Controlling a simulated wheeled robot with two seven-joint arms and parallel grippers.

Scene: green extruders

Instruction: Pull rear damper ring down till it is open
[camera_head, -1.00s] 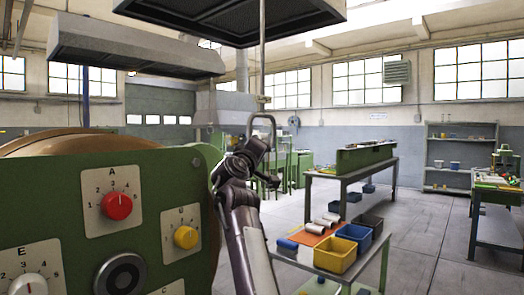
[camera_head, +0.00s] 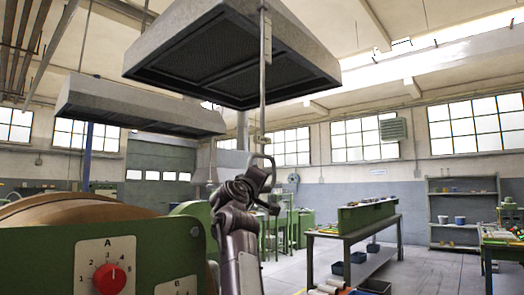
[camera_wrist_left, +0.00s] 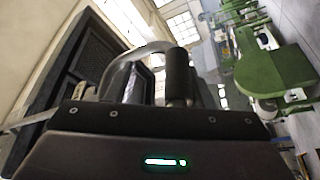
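A pale metal damper ring (camera_head: 271,166) hangs on a thin vertical rod in front of the large extraction hood (camera_head: 235,55). My left gripper (camera_head: 262,182) is at the ring's lower part, with its arm rising from the bottom of the picture. In the left wrist view, a curved metal bar (camera_wrist_left: 148,50) of the ring passes close to the dark fingers (camera_wrist_left: 160,82). The fingers look close together, but I cannot tell whether they grip the bar. Another fitting (camera_head: 266,40) is higher on the rod. My right gripper is not in view.
A green control panel (camera_head: 50,262) with a red knob (camera_head: 109,279) stands at the lower left, close to my arm. A second hood (camera_head: 140,108) hangs farther back.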

